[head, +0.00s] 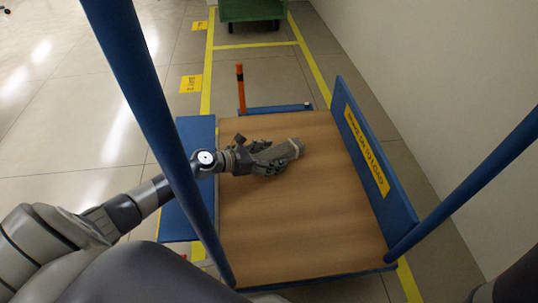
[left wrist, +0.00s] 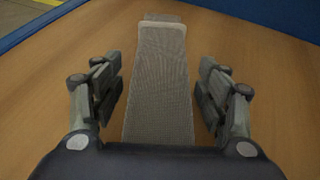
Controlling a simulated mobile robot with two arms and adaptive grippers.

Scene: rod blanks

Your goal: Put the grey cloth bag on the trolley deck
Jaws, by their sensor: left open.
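The grey cloth bag (head: 289,150) lies on the wooden trolley deck (head: 270,222). In the left wrist view the bag (left wrist: 160,80) runs lengthwise between the fingers, with bare deck (left wrist: 50,85) on both sides. My left gripper (head: 272,160) is at the bag, its fingers around the near part of it. In the left wrist view the left gripper (left wrist: 160,100) is open, with a gap between each finger and the bag. The near end of the bag is hidden by the gripper. My right gripper is not seen.
A blue side board (head: 365,150) with a yellow label stands along the deck's right edge. Blue trolley posts (head: 145,85) rise at the near corners. An orange post (head: 240,85) stands past the far edge. A green cart (head: 250,10) is farther back. The near deck is clear.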

